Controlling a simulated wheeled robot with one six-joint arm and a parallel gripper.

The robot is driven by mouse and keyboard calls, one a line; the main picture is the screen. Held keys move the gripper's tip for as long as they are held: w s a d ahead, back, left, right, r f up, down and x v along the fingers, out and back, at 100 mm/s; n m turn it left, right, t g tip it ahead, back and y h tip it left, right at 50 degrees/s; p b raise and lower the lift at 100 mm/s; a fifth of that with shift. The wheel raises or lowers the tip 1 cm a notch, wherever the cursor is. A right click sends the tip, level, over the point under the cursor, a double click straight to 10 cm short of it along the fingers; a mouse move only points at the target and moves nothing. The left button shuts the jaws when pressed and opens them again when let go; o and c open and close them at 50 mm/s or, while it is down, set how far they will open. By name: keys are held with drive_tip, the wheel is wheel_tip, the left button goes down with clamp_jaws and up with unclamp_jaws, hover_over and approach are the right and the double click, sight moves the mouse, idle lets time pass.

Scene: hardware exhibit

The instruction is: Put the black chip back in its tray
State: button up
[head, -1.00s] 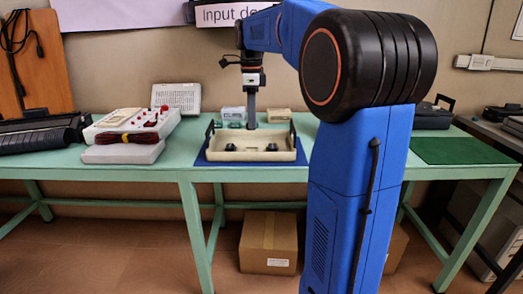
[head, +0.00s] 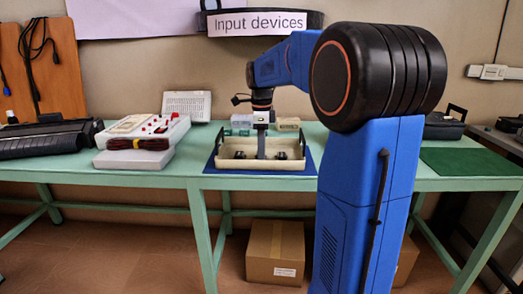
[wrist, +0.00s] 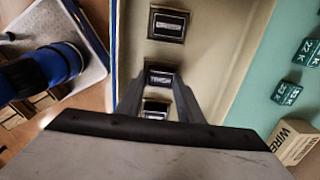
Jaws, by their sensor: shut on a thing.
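The cream tray (head: 232,163) with black end handles sits on a blue mat (head: 211,168) on the green table. Its beige floor also shows in the wrist view (wrist: 212,55). My gripper (head: 261,154) points straight down into the middle of the tray. In the wrist view my gripper (wrist: 160,82) is shut on a black chip (wrist: 160,75) with a light label. One black chip (wrist: 168,25) lies beyond it and another (wrist: 155,107) nearer, in one row. I cannot tell whether the held chip touches the tray floor.
Small green boxes (wrist: 288,92) and a cardboard box marked WIRE (wrist: 295,140) lie beside the tray. A white device with red knobs (head: 143,135) stands left on the table. A dark green mat (head: 462,161) at the right is bare.

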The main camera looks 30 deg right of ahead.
drive_tip(key=o, duration=1)
drive_tip(key=shift+f, duration=0.1)
drive_tip(key=shift+o, duration=0.2)
wheel_tip(320, 180, up, 12)
drive_tip(key=s+a+f+n+t, duration=0.1)
drive_tip(key=s+a+f+n, duration=0.4)
drive_tip(key=s, duration=0.5)
drive_tip(key=s+a+f+n+t, duration=0.2)
drive_tip(key=s+a+f+n, duration=0.3)
drive_tip(key=s+f+n, duration=0.4)
drive_tip(key=s+a+f+n+t, duration=0.1)
drive_tip(key=s+a+f+n, duration=0.4)
drive_tip(key=s+n, duration=0.5)
drive_tip(key=shift+s+a+f+n+t, duration=0.4)
drive_tip(key=shift+s+f, duration=0.2)
drive_tip(key=shift+f, duration=0.35)
